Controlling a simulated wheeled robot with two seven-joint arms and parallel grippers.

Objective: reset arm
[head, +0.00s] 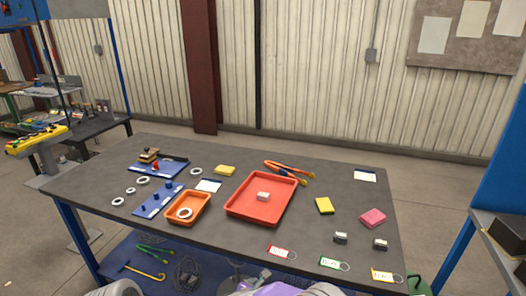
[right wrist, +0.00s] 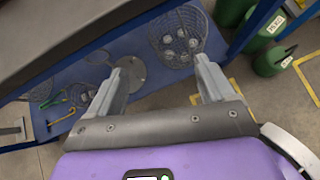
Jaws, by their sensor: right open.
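My right gripper (right wrist: 158,92) shows in the right wrist view, with its two grey fingers spread apart and nothing between them. It hangs in front of the table's front edge, over the blue lower shelf (right wrist: 75,85). In the head view only a purple and grey part of my arm shows at the bottom edge, and no fingers can be made out. My left gripper is in neither view. The grey table (head: 225,165) fills the middle of the head view.
A red tray (head: 240,210) with a small pale block, an orange tray (head: 171,219) with a white ring, blue peg boards, sponges and key tags lie on the table. Wire baskets (right wrist: 178,40) stand on the lower shelf. Green canisters (right wrist: 268,62) stand on the floor at right.

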